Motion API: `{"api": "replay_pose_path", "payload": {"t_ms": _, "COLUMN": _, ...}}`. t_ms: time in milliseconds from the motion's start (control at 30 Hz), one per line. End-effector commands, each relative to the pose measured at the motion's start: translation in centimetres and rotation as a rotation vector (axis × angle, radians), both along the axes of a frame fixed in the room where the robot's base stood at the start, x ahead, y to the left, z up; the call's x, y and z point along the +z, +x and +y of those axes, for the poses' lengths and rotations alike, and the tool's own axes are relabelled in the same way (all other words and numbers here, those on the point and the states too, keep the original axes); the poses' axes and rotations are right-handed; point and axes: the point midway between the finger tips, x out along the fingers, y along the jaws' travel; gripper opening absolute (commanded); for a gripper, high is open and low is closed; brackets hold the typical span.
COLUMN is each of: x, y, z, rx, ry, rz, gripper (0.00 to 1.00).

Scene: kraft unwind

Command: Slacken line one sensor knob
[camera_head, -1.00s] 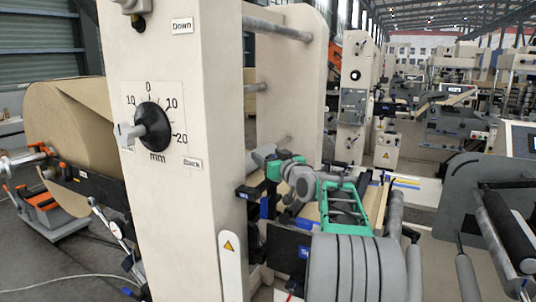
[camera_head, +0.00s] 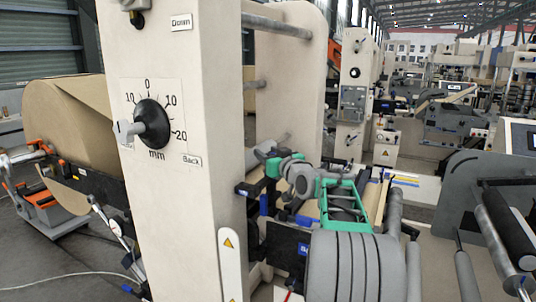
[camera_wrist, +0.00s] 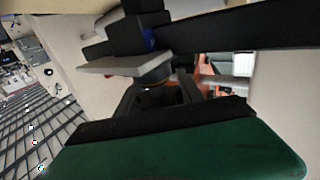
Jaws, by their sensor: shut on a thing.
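My gripper (camera_wrist: 165,95) is shut on a small dark, rounded part (camera_wrist: 155,80), which I take to be the sensor knob. The part sits directly beneath a light grey plate (camera_wrist: 120,64) in the wrist view, and the fingers hide most of it. A black block with a blue patch (camera_wrist: 140,35) stands above the plate. In the head view my green and grey arm reaches in behind the cream column; its fingertips and the knob cannot be made out there.
The cream column (camera_head: 185,240) carries a black dial (camera_head: 152,122) marked in mm. A large brown paper roll (camera_head: 65,110) stands at left. A black bar (camera_wrist: 240,28) crosses the wrist view close to my gripper.

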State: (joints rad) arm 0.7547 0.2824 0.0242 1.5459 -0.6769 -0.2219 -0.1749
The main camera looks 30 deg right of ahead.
Motion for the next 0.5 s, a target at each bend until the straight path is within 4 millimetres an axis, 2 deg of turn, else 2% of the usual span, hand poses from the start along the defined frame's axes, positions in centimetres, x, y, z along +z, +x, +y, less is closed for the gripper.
{"api": "replay_pose_path", "payload": {"t_ms": 167, "x": -0.2, "y": 0.1, "z": 0.0, "rx": 0.082, "ry": 0.003, "rz": -0.001, "gripper": 0.04}}
{"api": "replay_pose_path", "payload": {"t_ms": 500, "x": 0.4, "y": 0.0, "z": 1.2, "rx": 0.376, "ry": 0.001, "rz": 0.000, "gripper": 0.04}}
